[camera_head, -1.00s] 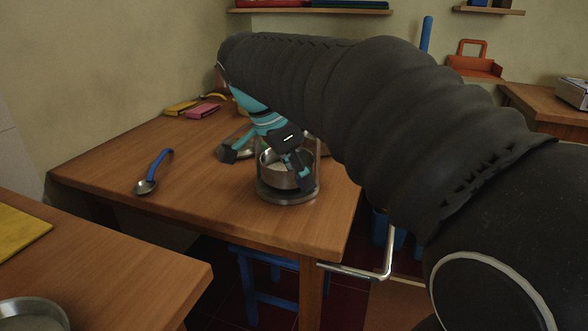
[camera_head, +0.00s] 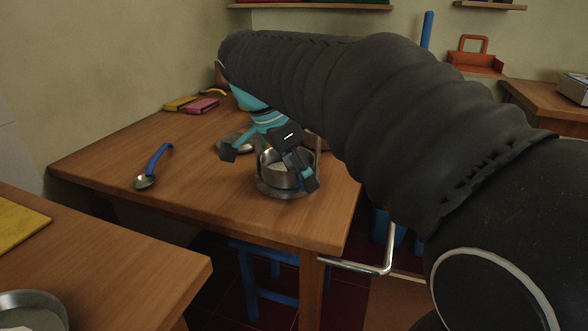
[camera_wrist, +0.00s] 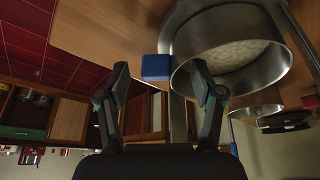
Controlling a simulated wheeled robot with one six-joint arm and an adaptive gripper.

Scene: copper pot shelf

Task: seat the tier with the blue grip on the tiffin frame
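The steel tier (camera_head: 276,177) stands upright between the uprights of the tiffin frame (camera_head: 286,193), close above its base ring. Whether it rests fully on the base is hard to tell. In the wrist view the tier (camera_wrist: 250,72) holds pale contents, and its blue grip (camera_wrist: 156,68) sticks out from its side. My gripper (camera_wrist: 161,80) is open, with the blue grip showing between its fingertips and clear space on both sides. In the head view my gripper (camera_head: 268,168) hangs over the frame and hides part of the tier.
The frame is near the table's front right corner; the left front is clear.

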